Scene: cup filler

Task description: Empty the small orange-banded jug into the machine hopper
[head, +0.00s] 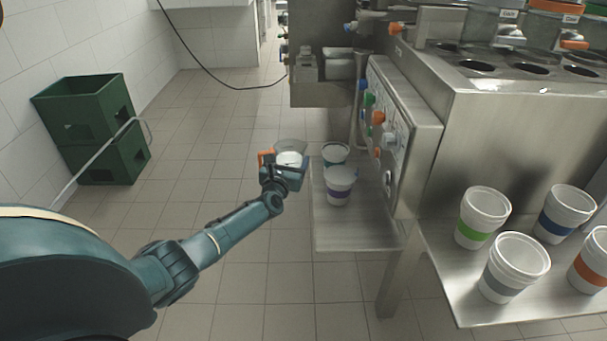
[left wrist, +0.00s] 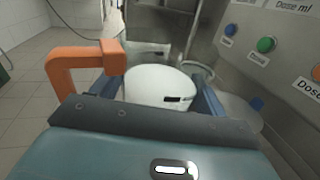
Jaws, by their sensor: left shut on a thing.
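My left gripper (head: 284,172) is shut on a white jug (head: 290,158), left of the machine's low metal shelf. An orange handle-shaped piece (head: 266,156) stands out at its left. In the left wrist view the white jug (left wrist: 160,84) sits between the fingers, with a dark mark on its side; the orange piece (left wrist: 72,68) arches at the left. The gripper hides the jug's lower part, so I see no band around it. I cannot tell its tilt or how full it is. The machine (head: 520,120) stands at the right; I cannot make out which part is its hopper.
Several banded cups, including an orange-banded one (head: 592,262), stand on the right shelf (head: 465,290). A control panel (head: 400,130) juts out above the low shelf. Green crates (head: 85,105) stand far left.

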